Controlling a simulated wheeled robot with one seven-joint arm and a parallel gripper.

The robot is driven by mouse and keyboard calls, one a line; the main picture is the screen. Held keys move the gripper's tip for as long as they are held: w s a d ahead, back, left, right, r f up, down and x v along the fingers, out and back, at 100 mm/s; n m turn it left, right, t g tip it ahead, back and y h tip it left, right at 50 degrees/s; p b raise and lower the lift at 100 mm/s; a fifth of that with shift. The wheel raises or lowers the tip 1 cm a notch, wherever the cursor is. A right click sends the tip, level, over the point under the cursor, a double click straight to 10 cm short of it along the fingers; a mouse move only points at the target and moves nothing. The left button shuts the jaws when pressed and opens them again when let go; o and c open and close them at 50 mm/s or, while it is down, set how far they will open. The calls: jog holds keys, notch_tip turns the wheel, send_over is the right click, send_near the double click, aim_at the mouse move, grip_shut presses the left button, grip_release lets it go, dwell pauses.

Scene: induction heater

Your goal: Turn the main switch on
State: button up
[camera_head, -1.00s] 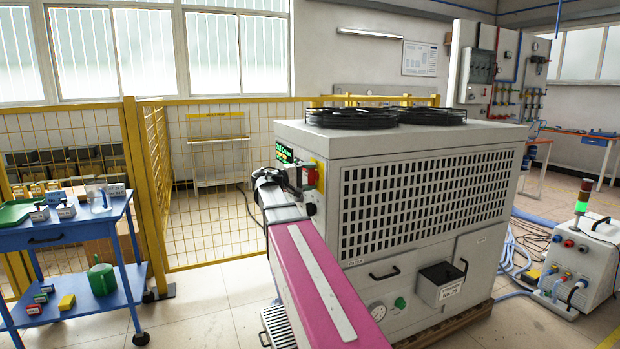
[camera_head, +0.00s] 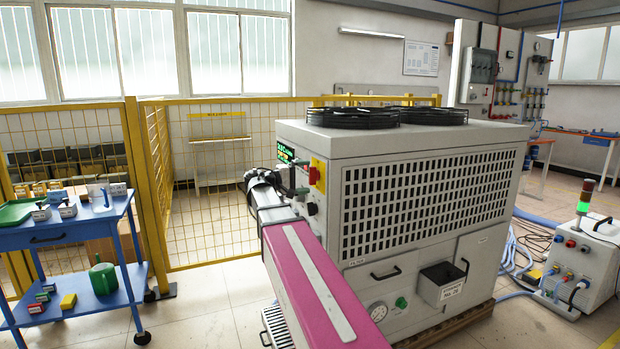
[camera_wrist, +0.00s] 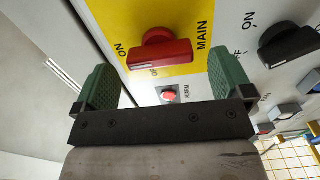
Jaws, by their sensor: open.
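The main switch (camera_wrist: 160,50) is a red rotary knob on a yellow plate (camera_wrist: 185,66) marked ON and MAIN in the wrist view. Its grip bar lies roughly crosswise in that view, and a label below it is partly covered. The head view also shows the red switch (camera_head: 313,177) on the end panel of the grey machine. My gripper (camera_wrist: 163,66) is open, with one green finger to each side of the knob in the picture and nothing between them. I see no contact with the knob.
A black rotary switch (camera_wrist: 290,45) and a red alarm button (camera_wrist: 169,95) are close by on the panel. A green-lit display (camera_head: 285,153) is beside the switch. The grey machine (camera_head: 420,240) stands right of my arm. A yellow mesh fence (camera_head: 210,220) is behind.

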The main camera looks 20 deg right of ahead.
jog(key=a, duration=0.8)
jog(key=shift+s, duration=0.15)
